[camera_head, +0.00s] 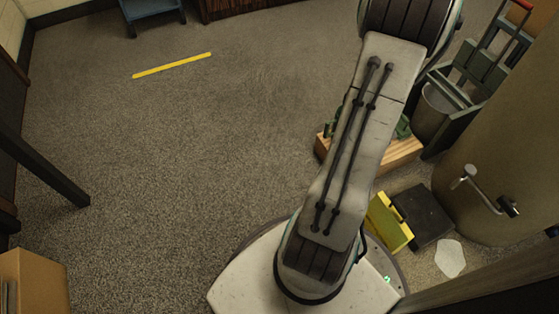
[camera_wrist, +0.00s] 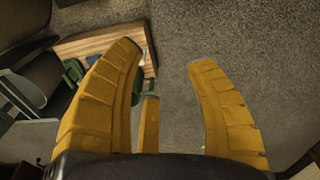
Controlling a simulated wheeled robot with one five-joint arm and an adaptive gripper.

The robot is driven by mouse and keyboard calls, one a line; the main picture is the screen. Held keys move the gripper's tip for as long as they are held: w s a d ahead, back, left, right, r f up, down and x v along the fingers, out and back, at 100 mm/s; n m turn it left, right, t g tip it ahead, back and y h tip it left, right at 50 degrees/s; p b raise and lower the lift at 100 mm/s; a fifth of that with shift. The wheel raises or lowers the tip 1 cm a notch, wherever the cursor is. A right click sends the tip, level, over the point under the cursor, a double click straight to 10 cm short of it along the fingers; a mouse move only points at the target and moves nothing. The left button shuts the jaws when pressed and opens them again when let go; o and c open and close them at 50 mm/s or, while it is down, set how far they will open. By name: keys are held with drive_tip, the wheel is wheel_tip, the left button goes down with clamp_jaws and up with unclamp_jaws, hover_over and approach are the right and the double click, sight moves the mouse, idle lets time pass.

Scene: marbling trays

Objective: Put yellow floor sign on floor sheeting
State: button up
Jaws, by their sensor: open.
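The yellow floor sign (camera_head: 388,223) lies low on the floor in the head view, just right of my base and against a dark flat piece. My arm partly overlaps the area next to it. A smoother tan patch of floor (camera_head: 412,178) shows around it; I cannot tell whether this is the floor sheeting. My gripper (camera_wrist: 162,53) shows in the wrist view with its yellow fingers spread wide over grey carpet, and nothing is held between them. A slim yellow piece between the fingers looks like part of the gripper. My gripper is hidden in the head view.
A wooden crate (camera_head: 402,155) with green items stands behind my arm; it also shows in the wrist view (camera_wrist: 95,42). A dark flat piece (camera_head: 424,215), a white scrap (camera_head: 450,258) and a grey bucket (camera_head: 433,108) are at right. Carpet at left is clear, with yellow tape (camera_head: 172,66).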

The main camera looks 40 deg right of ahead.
drive_tip(key=w+a+r+n+t, duration=0.1)
drive_tip(key=w+a+r, duration=0.3)
drive_tip(key=a, duration=0.4)
drive_tip(key=w+a+r, duration=0.4)
drive_tip(key=a+r, duration=0.1)
drive_tip(key=a, duration=0.4)
drive_tip(key=s+a+r, duration=0.2)
drive_tip(key=s+a, duration=0.1)
drive_tip(key=a, duration=0.4)
drive_tip(key=s+a+r, duration=0.2)
drive_tip(key=s+a, duration=0.1)
drive_tip(key=a, duration=0.4)
drive_tip(key=shift+a+n+t+y, duration=0.35)
drive_tip(key=shift+n+t+y, duration=0.05)
